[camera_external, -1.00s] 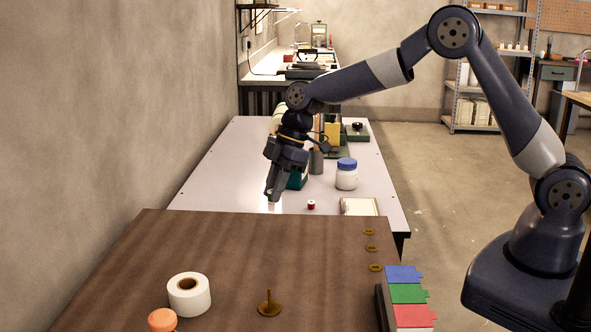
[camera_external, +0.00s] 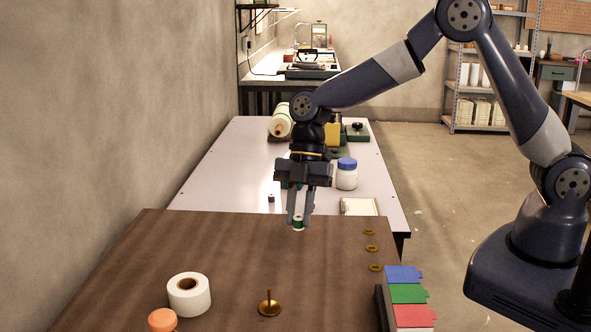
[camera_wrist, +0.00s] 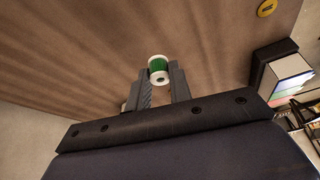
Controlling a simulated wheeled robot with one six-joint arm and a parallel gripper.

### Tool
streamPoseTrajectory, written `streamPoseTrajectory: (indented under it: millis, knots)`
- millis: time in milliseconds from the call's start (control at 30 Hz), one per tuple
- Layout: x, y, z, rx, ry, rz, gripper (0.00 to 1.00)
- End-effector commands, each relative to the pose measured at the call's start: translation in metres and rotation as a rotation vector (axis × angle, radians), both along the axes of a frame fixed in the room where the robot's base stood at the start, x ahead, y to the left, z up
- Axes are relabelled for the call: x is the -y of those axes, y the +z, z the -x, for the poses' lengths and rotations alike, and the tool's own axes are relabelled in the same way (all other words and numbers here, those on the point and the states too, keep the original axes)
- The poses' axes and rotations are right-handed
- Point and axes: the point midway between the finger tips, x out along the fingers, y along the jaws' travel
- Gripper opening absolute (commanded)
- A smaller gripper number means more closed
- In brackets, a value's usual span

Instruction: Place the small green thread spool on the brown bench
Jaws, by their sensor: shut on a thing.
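The small green thread spool (camera_external: 298,225), green with white ends, is between the fingertips of my gripper (camera_external: 298,221) in the external view. My gripper is shut on it and points down at the far edge of the brown bench (camera_external: 220,260). In the wrist view the spool (camera_wrist: 158,64) sits at the tips of my two fingers (camera_wrist: 160,78), with the brown bench surface (camera_wrist: 90,50) behind it. I cannot tell whether the spool touches the bench or hangs just above it.
On the brown bench stand a white tape roll (camera_external: 189,295), a brass spindle (camera_external: 269,305), an orange-capped thing (camera_external: 162,320), several brass rings (camera_external: 371,248) and coloured cards (camera_external: 408,294). A small dark spool (camera_external: 271,199) and a blue-lidded jar (camera_external: 347,175) stand on the pale table (camera_external: 215,185).

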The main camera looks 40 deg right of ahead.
Motion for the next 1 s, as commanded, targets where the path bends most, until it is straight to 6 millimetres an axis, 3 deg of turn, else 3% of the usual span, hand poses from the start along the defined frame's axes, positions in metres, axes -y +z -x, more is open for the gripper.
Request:
streamPoseTrajectory:
  millis: [500,867,900,1000]
  knots:
    - [0.000,-0.057,0.000,-0.001,-0.003,0.001,0.00]
    - [0.000,-0.061,0.000,0.001,-0.002,-0.001,0.00]
    - [0.000,-0.060,0.000,0.001,-0.002,-0.001,0.22]
    - [0.000,-0.060,0.000,0.001,-0.002,-0.001,0.30]
